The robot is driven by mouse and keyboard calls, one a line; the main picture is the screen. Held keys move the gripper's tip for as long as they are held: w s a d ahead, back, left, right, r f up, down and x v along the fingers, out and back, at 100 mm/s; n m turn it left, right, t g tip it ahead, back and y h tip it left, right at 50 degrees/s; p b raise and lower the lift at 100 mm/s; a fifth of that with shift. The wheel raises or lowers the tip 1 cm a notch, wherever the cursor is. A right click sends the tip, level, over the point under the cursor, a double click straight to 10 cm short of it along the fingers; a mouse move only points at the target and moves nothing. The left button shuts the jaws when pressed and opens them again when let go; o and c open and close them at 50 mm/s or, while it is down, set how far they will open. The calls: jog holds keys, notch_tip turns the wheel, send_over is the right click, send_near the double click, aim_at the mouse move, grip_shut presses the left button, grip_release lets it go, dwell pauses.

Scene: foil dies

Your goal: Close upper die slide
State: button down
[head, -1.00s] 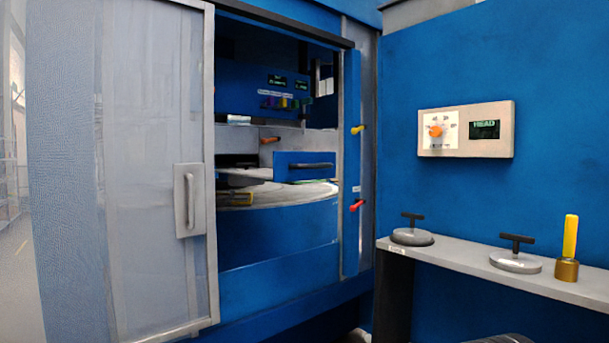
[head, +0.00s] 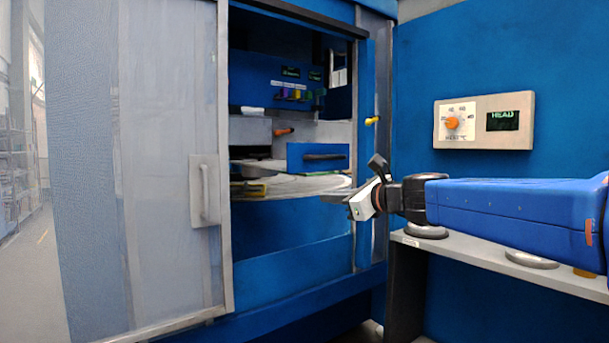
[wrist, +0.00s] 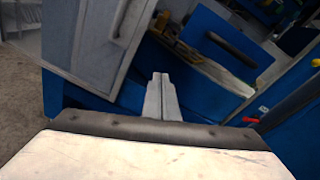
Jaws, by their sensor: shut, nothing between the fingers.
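Inside the blue machine, a blue drawer front with a black bar handle, which looks like a die slide (head: 318,158), stands above a round pale table. It also shows in the wrist view (wrist: 222,48), tilted. Whether it is the upper slide I cannot tell. A grey block (head: 250,130) with an orange-red knob (head: 284,132) sits above and behind it. My gripper (head: 335,197) is in front of the machine opening, right of and below the slide, apart from it. Its fingers (wrist: 161,95) are together and empty in the wrist view.
A grey sliding door (head: 165,170) with a handle (head: 204,190) covers the opening's left side. A yellow lever (head: 372,120) is on the right post; a red lever (wrist: 250,120) shows in the wrist view. A shelf (head: 480,260) and control panel (head: 484,121) are at right.

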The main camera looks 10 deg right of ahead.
jog(key=w+d+r+m+t, duration=0.2)
jog(key=w+r+m, duration=0.2)
jog(key=w+m, duration=0.1)
send_near(298, 171)
jog(key=x, duration=0.6)
jog(key=shift+w+a, duration=0.15)
